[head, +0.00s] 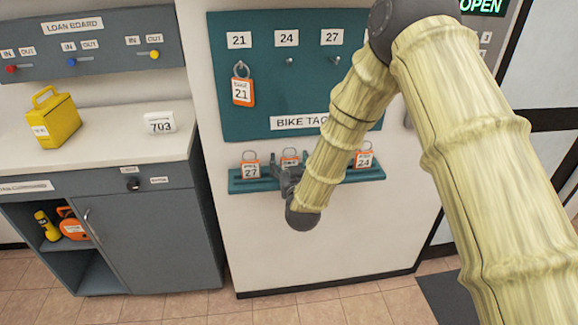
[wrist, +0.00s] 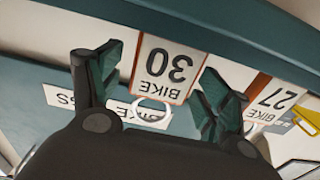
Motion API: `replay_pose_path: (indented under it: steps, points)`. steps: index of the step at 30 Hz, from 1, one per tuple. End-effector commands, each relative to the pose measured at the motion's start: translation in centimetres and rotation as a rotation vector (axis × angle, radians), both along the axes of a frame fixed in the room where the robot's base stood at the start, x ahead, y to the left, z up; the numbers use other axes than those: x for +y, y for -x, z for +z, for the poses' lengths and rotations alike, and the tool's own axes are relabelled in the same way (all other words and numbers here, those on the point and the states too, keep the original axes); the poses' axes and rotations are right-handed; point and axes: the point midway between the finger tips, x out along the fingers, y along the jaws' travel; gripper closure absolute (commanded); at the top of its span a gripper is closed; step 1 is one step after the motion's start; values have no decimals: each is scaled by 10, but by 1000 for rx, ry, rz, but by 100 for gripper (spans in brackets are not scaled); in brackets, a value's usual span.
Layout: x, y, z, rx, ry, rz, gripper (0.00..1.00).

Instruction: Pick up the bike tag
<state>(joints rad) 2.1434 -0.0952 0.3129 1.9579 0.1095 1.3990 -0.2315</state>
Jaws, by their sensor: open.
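Several orange-edged bike tags show. The tag BIKE 30 (wrist: 168,68) appears upside down in the wrist view, between the two open fingers of my gripper (wrist: 160,78). Its metal ring (wrist: 150,110) is nearer the palm. Whether a finger touches the tag I cannot tell. In the head view my gripper (head: 288,176) is at the teal rack (head: 234,187), mostly covering the middle tag (head: 290,155). Tag 27 (head: 251,168) stands to its left and tag 24 (head: 364,160) to its right. Tag 21 (head: 242,91) hangs on the teal board (head: 222,60).
Tag 27 also shows close to the right finger in the wrist view (wrist: 273,101). The board's pegs under 24 (head: 289,60) and 27 (head: 336,60) are empty. A counter (head: 100,145) with a yellow box (head: 53,117) and a 703 sign (head: 160,123) stands left.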

Motion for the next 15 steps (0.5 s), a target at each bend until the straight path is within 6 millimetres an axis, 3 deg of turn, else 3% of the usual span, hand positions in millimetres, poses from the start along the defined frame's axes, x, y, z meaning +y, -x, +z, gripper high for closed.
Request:
replay_pose_path:
  steps: [3, 11, 15]
  points:
    - [0, 0, 0, 0, 0, 0, 25]
    - [0, 0, 0, 1, 0, 0, 72]
    - [0, 0, 0, 0, 0, 0, 73]
